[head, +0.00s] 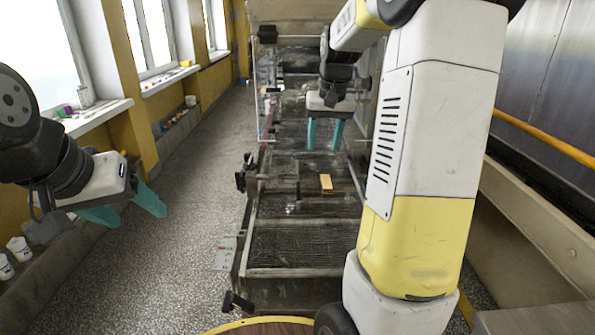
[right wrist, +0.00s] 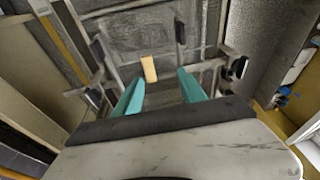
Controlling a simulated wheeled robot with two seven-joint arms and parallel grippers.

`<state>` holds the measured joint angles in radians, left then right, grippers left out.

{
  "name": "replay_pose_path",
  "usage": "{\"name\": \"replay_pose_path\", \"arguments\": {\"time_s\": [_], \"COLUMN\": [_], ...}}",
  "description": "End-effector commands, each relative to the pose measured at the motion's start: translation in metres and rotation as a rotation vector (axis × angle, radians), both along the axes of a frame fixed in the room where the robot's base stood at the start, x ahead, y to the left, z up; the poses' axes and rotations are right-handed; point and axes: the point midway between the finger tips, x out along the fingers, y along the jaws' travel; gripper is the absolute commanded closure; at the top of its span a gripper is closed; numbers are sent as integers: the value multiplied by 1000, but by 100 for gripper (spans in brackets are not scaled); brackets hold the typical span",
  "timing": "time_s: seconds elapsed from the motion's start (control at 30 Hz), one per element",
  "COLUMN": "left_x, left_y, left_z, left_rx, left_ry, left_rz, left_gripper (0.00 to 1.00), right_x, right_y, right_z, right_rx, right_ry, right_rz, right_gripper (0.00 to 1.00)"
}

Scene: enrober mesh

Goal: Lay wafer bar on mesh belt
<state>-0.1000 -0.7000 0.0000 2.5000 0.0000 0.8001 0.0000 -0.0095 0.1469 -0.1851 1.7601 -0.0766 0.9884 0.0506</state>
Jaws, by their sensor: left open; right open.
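The wafer bar (head: 326,183), a small tan block, lies on the machine's belt section near the middle of the head view. It also shows in the right wrist view (right wrist: 149,69), ahead of the fingertips and between their lines. The mesh belt (head: 303,243) is the dark grid surface in the metal frame, nearer to me. My right gripper (head: 324,134) is open and empty, above the machine and beyond the bar in the head view. Its teal fingers (right wrist: 160,90) are apart. My left gripper (head: 128,212) is open and empty, out to the left over the floor.
A clear panel (head: 264,100) stands at the machine's far left. Metal side rails and clamps (head: 243,170) edge the belt. A yellow handrail (head: 545,138) runs along the right. Speckled floor (head: 190,200) is free left of the machine. My right arm hides part of the machine's right side.

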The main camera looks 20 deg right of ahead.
Motion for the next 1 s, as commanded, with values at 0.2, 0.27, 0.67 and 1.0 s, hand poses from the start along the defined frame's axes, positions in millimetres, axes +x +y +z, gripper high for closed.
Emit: {"name": "replay_pose_path", "arguments": {"time_s": [0.2,0.27,0.67,1.0], "left_x": [0,0,0,0], "left_y": [0,0,0,0], "left_z": [0,0,0,0], "left_rx": [0,0,0,0], "left_ry": [0,0,0,0], "left_rz": [0,0,0,0], "left_gripper": [37,37,37,37], "right_x": [-96,-123,-234,-238], "right_y": [58,72,120,122], "right_z": [42,46,27,24], "right_rx": [60,67,73,72], "right_ry": [-143,-182,-335,-341], "right_rz": [104,134,253,258], "right_gripper": [52,52,52,52]}}
